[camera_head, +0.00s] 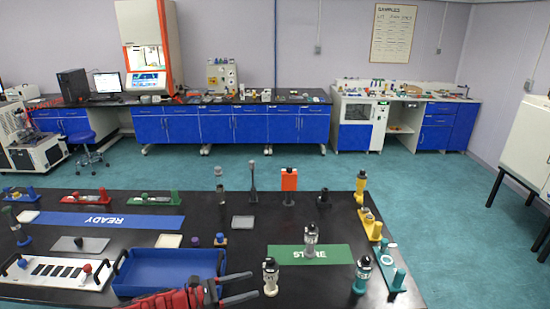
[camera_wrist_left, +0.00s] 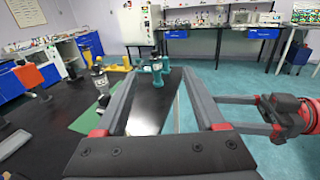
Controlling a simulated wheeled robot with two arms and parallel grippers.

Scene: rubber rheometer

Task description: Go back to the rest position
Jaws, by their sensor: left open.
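My left gripper (camera_head: 256,285) comes in at the bottom of the head view, over the front of the black table (camera_head: 330,210). Its two fingers are apart with nothing between them. In the left wrist view the same fingers (camera_wrist_left: 160,78) stand spread and empty above the table. My right gripper (camera_wrist_left: 228,113) shows at the right of the left wrist view, with its dark fingers apart and nothing seen between them. It does not show in the head view.
A blue tray (camera_head: 170,285) lies beside my left gripper. Bottles (camera_head: 270,276) stand at the front; another stands on the green mat (camera_head: 338,254). An orange block (camera_head: 289,181), a blue READY mat (camera_head: 60,222) and a teal stand (camera_head: 393,274) are also on the table.

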